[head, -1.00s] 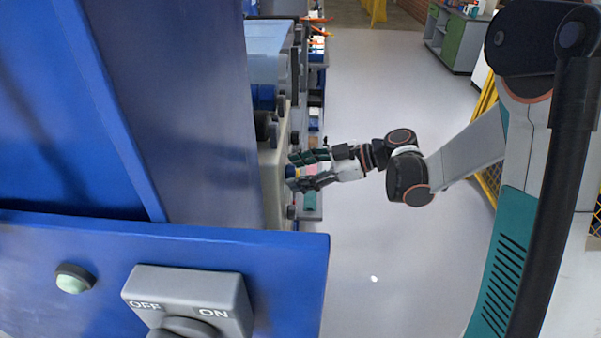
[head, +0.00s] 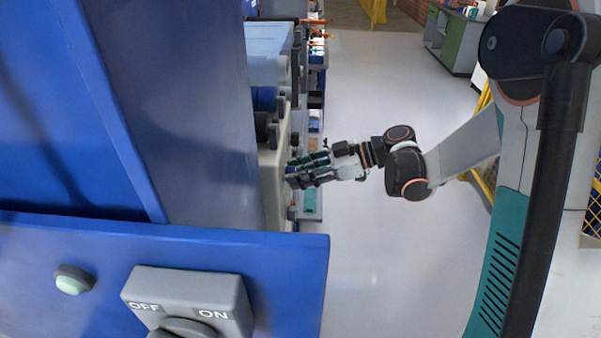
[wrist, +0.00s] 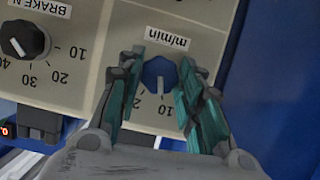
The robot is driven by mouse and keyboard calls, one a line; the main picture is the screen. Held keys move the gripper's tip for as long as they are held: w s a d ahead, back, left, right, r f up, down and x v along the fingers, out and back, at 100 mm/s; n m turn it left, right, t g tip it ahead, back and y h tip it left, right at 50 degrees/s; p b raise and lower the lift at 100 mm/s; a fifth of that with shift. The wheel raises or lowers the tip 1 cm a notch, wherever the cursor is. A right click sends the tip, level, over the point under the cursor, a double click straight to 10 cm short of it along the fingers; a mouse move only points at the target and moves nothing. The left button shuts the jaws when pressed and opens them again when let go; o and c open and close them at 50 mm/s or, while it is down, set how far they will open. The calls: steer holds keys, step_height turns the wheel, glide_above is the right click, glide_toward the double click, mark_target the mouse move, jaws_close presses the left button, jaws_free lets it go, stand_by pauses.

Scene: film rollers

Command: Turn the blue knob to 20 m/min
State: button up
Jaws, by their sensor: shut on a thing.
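The blue knob (wrist: 159,71) sits on a beige panel (wrist: 105,20), under an upside-down "m/min" label (wrist: 167,38) in the wrist view. Its white pointer aims down in the picture, close to the "10" mark, with "20" just left of it. My gripper (wrist: 161,68) is shut on the knob, one teal-padded finger on each side. In the head view my gripper (head: 291,174) reaches left to the machine's side, and its fingers hide the knob there.
A black knob (wrist: 24,40) marked "BRAKE N" is left of the blue one in the wrist view. A blue machine frame (head: 200,110) and a grey OFF/ON switch (head: 190,300) stand close in the head view. The floor (head: 385,100) right of the machine is clear.

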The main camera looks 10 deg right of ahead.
steer(key=shift+w+f+m+g+y+b, duration=0.1)
steer(key=shift+m+g+y+b, duration=0.1)
steer(key=shift+m+g, duration=0.55)
steer(key=shift+w+r+m+g+y+b, duration=0.2)
steer(key=shift+m+g, duration=0.25)
steer(key=shift+m, duration=0.6)
steer(key=shift+s+f+m+g+y+b, duration=0.1)
steer(key=shift+f+m+g+b, duration=0.15)
steer(key=shift+m+g, duration=0.5)
steer(key=shift+m, duration=0.25)
steer(key=o, duration=1.1)
steer(key=shift+c, duration=0.2)
steer(key=shift+d, duration=0.1)
steer(key=s+v, duration=0.1)
steer(key=v, duration=1.1)
steer(key=shift+w, duration=0.4)
